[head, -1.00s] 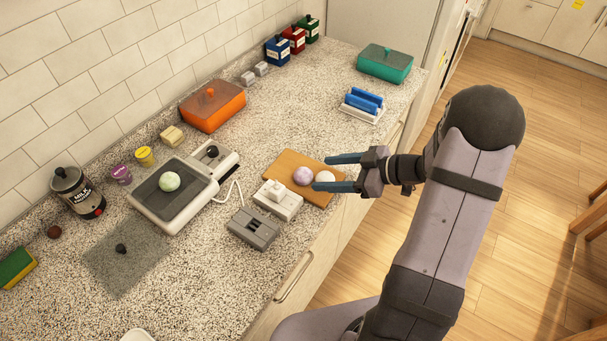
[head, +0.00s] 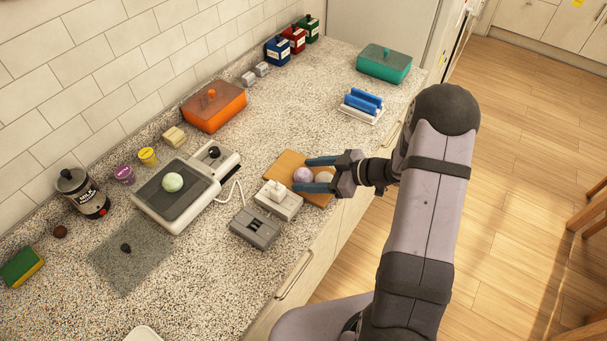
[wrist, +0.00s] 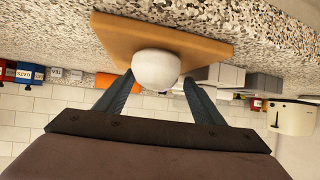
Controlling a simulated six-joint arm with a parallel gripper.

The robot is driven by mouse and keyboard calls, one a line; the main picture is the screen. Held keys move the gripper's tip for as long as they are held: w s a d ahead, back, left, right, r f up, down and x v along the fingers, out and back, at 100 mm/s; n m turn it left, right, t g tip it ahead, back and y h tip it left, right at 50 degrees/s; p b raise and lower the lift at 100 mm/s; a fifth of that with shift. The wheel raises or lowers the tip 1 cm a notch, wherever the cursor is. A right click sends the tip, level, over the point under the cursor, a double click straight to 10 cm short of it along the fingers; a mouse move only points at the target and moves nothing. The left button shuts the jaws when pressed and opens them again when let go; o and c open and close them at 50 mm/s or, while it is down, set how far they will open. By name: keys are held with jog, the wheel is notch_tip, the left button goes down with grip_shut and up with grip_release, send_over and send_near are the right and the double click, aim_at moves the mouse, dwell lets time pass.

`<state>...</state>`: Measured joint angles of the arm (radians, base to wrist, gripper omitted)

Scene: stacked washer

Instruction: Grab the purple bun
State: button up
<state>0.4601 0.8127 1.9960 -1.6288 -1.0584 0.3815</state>
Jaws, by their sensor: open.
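The purple bun (head: 303,175) rests on a wooden board (head: 289,160) on the counter, at the board's left part. A white bun (head: 324,177) sits just right of it, nearer my wrist. My gripper (head: 301,174) is open, with one blue finger on each side of the buns. Its fingertips reach about as far as the purple bun in the head view; I cannot tell their height above the board. In the wrist view the white bun (wrist: 157,68) is in front between the fingers and the purple bun is hidden, apparently behind it.
A white block-like device (head: 278,200) and a grey one (head: 254,228) stand close to the board's lower left. A scale-like appliance with a pale green bun (head: 172,182) is further left. A blue item in a white holder (head: 361,105) stands at upper right.

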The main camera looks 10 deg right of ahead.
aim_at(309, 175)
jog(key=shift+c, duration=0.2)
jog(key=c, duration=1.1)
jog(key=shift+r, duration=0.15)
jog(key=shift+r+b, duration=0.7)
jog(key=shift+r, duration=4.2)
